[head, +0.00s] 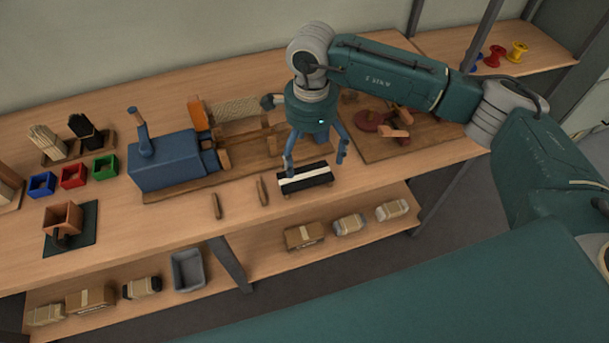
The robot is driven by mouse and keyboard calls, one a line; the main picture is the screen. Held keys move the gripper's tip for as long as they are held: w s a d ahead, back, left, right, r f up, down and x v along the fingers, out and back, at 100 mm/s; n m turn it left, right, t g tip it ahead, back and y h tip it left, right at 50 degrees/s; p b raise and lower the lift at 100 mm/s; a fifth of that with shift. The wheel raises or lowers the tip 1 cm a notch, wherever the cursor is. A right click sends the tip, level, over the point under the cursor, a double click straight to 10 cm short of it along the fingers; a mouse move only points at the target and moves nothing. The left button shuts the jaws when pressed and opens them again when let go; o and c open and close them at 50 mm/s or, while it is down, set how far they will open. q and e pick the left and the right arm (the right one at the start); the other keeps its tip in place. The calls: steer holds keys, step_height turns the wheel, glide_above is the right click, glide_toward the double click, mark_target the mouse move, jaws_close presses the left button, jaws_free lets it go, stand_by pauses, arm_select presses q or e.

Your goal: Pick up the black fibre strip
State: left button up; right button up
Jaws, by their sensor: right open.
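A small block of black fibre strips (318,182) with a cream strip (304,178) between them lies near the front edge of the wooden bench. My right gripper (315,164) points down just above this block. Its blue fingers are spread, one over the left part of the block and one beyond its right end. The fingers look empty, and I cannot tell whether the left fingertip touches the block. My left gripper is out of view.
A blue machine (165,160) stands left of the gripper. Two small wooden pegs (262,192) lie close to the block's left. Blue, red and green boxes (74,175) stand farther left. A lower shelf (265,258) holds packets and a grey bin (188,270).

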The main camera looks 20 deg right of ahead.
mark_target(308, 179)
step_height(308, 179, down, 4)
steer(key=shift+r+p, duration=0.15)
steer(key=shift+p, duration=0.15)
steer(key=shift+a+f+p, duration=0.1)
steer(key=shift+f+p, duration=0.35)
steer(key=shift+f, duration=0.1)
step_height(308, 179, down, 4)
steer(key=shift+r+p, duration=0.15)
steer(key=shift+p, duration=0.6)
steer(key=shift+w+f, duration=0.1)
steer(key=shift+f, duration=0.3)
steer(key=c, duration=1.3)
